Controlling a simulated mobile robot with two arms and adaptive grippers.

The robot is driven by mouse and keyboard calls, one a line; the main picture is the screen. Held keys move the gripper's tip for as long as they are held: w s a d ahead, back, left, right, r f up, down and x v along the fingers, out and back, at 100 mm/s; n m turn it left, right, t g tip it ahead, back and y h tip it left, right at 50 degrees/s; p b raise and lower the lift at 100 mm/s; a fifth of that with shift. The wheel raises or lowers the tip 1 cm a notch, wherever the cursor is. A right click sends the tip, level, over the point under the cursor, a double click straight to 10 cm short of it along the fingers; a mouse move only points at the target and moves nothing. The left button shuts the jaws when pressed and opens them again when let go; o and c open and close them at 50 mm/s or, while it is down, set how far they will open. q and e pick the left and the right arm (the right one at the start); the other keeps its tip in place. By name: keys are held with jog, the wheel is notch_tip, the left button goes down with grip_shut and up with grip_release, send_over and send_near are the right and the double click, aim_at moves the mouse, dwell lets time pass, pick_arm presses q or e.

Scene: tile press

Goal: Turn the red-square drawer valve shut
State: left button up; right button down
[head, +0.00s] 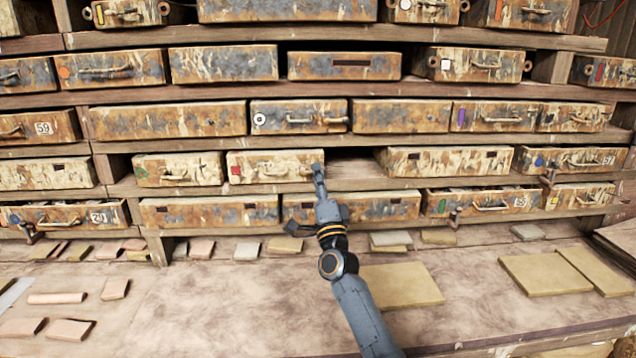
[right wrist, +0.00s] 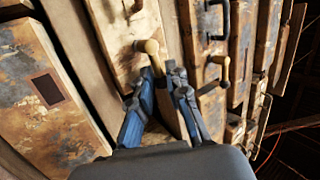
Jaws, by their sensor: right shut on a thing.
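The red-square drawer (head: 290,161) is in the middle of the head view, with rust-and-cream paint and a red square (head: 235,170) at its left end. Its pull handle shows right of the square. My right gripper (head: 318,172) is at the drawer's right end and hides the valve in the head view. In the right wrist view a tan, bent valve handle (right wrist: 150,50) stands out from a drawer front. My right gripper (right wrist: 160,78) has its fingertips shut on the valve handle's lower end. My left gripper is not in view.
An empty shelf opening (head: 351,169) is just right of my gripper. Drawers crowd above, below and beside it. Below, the bench (head: 220,300) holds several loose tiles, including a large yellowish tile (head: 400,285) beside my right arm.

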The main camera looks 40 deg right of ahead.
jog(key=shift+f+m+g+h, duration=0.3)
jog(key=shift+m+h, duration=0.5)
jog(key=shift+m, duration=0.2)
jog(key=shift+b, duration=0.3)
jog(key=c, duration=1.4)
grip_release()
jog(key=shift+c, duration=0.2)
jog(key=v, duration=1.2)
jog(key=shift+a, duration=0.1)
